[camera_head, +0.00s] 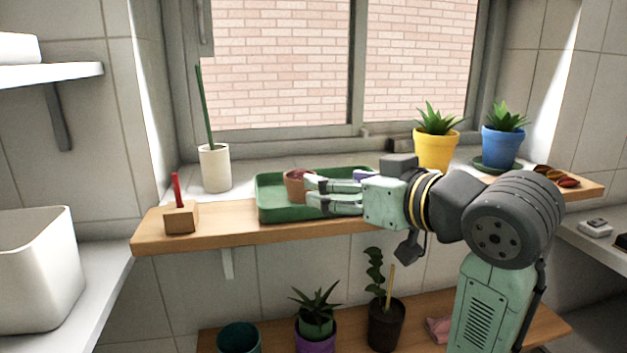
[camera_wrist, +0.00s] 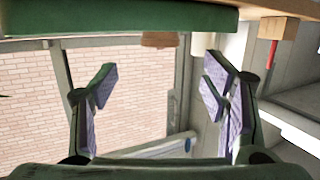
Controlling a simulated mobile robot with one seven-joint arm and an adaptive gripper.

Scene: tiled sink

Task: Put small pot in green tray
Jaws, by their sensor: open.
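The green tray (camera_head: 270,213) lies on the wooden shelf below the window. A small terracotta pot (camera_head: 296,186) with dark reddish contents stands upright inside the tray, toward its left half. My gripper (camera_head: 310,190) reaches in from the right over the tray, its fingertips just right of the pot. The gripper is open. In the upside-down wrist view, the tray (camera_wrist: 120,18) crosses the top and the rim of the pot (camera_wrist: 158,40) shows past its edge. The open fingers (camera_wrist: 158,78) have nothing between them. I cannot tell whether a fingertip touches the pot.
A white vase (camera_head: 214,168) and a wooden block with a red handle (camera_head: 181,217) stand left of the tray. Yellow (camera_head: 435,150) and blue (camera_head: 502,147) potted plants stand at the right. Several pots sit on the lower shelf (camera_head: 420,338). The window is behind.

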